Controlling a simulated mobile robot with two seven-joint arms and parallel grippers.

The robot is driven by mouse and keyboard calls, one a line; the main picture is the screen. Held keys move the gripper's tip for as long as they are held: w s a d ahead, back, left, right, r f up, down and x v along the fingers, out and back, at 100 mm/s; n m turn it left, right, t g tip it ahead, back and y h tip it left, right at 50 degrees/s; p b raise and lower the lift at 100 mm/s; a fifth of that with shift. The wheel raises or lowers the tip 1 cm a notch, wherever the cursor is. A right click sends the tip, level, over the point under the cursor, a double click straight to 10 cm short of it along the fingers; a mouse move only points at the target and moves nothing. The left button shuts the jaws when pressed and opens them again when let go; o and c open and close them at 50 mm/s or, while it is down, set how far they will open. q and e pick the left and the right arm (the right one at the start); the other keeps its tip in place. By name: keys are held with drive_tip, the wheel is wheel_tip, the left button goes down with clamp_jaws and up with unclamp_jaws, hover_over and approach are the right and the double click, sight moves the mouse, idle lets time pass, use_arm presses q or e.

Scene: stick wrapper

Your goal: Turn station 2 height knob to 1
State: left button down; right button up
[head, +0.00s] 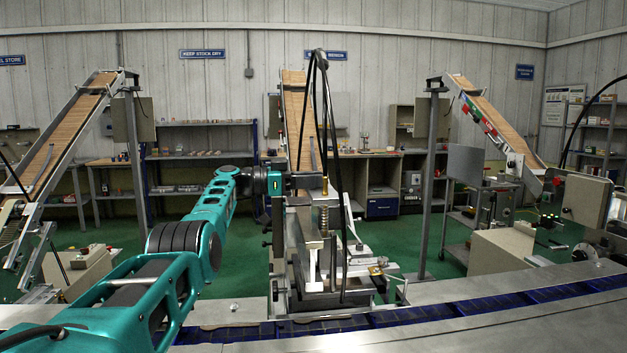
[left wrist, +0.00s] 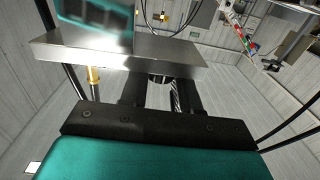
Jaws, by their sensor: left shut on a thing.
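Station 2 is the middle machine, with a grey metal frame (head: 310,255) standing behind the blue conveyor. My left arm reaches in from the left, and its gripper (head: 286,183) is at the top of this station, beside the upright spring post (head: 324,205). In the left wrist view the two dark fingers of the gripper (left wrist: 160,94) are closed around a small dark round knob (left wrist: 160,78) below a flat metal plate (left wrist: 120,52). The fingers hide most of the knob, and its setting cannot be read. My right gripper is not in view.
A blue conveyor (head: 420,315) runs across the front. Black cables (head: 322,90) hang over station 2. Sloping wooden chutes stand at left (head: 70,125), middle (head: 298,110) and right (head: 495,120). A brass rod (left wrist: 93,78) stands close to the left gripper. Green floor lies behind.

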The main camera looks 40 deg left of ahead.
use_arm(q)
drive_tip(key=c, duration=0.9)
unclamp_jaws()
drive_tip(key=shift+a, duration=0.1)
drive_tip(key=shift+o, duration=0.4)
drive_tip(key=shift+s, duration=0.1)
drive_tip(key=shift+s+a+f, duration=0.1)
drive_tip(key=shift+s+a, duration=0.05)
drive_tip(key=shift+s, duration=0.05)
drive_tip(key=b+v, duration=0.2)
drive_tip(key=v, duration=1)
drive_tip(key=shift+s+a, duration=0.1)
